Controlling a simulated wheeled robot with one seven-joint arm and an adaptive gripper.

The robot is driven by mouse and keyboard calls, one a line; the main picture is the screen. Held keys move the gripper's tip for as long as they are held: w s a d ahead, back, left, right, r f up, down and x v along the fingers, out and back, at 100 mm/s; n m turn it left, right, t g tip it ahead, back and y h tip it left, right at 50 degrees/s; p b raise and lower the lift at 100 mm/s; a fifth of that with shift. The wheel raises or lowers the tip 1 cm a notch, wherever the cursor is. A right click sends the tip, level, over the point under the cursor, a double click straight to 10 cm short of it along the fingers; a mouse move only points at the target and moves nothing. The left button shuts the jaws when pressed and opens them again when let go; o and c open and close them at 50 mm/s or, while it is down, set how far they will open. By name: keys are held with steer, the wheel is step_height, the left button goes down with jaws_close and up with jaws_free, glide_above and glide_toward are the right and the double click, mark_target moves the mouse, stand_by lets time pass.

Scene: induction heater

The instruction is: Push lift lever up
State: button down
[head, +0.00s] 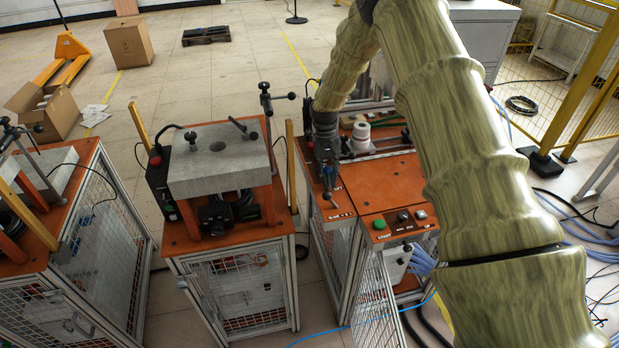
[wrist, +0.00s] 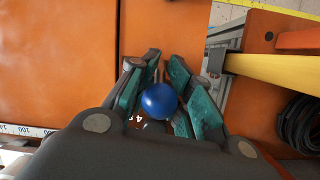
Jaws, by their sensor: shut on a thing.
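The lift lever's round blue knob (wrist: 159,100) sits between the teal fingers of my gripper (wrist: 160,93) in the wrist view. The fingers close in on it from both sides. In the head view my gripper (head: 327,176) points down at the left part of the orange-topped heater station (head: 376,187), and the arm comes in from above. The knob is too small there to tell its exact height.
A start panel with green, black and red buttons (head: 402,217) is at the station's front right. To the left stands another orange-topped station with a grey block (head: 220,165) on it. A yellow post (head: 290,165) rises between the two stations.

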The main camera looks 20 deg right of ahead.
steer(key=shift+w+d+r, duration=0.15)
steer(key=shift+w+r, duration=0.2)
steer(key=shift+r, duration=0.1)
steer(key=c, duration=1.7)
jaws_free()
steer(key=shift+o, duration=0.9)
steer(key=shift+s+f, duration=0.15)
steer(key=shift+s, duration=0.05)
steer(key=v, duration=1.2)
